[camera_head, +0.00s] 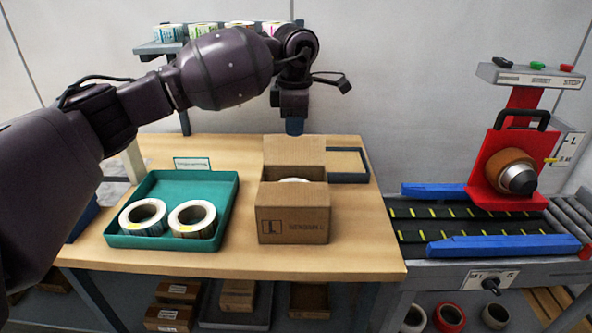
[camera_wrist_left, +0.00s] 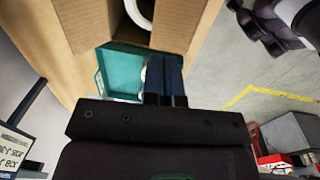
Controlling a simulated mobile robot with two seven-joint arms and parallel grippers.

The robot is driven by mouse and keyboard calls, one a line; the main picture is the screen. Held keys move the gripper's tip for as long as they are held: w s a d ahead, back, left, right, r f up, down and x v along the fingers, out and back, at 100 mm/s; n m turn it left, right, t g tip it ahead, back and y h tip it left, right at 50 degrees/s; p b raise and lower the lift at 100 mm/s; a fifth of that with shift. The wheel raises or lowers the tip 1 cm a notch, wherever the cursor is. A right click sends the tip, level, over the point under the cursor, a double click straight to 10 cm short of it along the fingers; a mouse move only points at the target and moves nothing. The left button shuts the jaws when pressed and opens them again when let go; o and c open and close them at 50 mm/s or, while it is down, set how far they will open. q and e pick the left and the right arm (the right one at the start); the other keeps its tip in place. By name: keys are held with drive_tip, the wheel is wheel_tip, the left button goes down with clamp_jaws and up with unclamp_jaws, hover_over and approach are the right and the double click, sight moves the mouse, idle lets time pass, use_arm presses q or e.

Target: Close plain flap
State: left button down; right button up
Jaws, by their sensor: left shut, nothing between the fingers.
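An open cardboard box (camera_head: 292,215) stands on the wooden table, with an L mark and print on its near side. A plain flap (camera_head: 294,151) stands up along its far edge. A white roll (camera_head: 294,180) shows in part inside the box, and also at the top of the left wrist view (camera_wrist_left: 141,10). My left gripper (camera_head: 294,129) points down just behind the plain flap's top edge; I cannot tell whether they touch. Its fingers (camera_wrist_left: 164,62) are shut with nothing held. My right gripper is not in view.
A teal tray (camera_head: 228,210) with two label rolls stands left of the box. A blue-grey tray (camera_head: 349,177) lies behind it to the right. A conveyor (camera_head: 470,224) with a red rewinder (camera_head: 503,160) stands at the right. The table's front right (camera_head: 358,230) is clear.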

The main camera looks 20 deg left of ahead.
sight(295, 184)
use_arm(q)
drive_tip(key=f, duration=0.9)
drive_tip(key=w+f, duration=0.1)
drive_tip(key=f, duration=0.4)
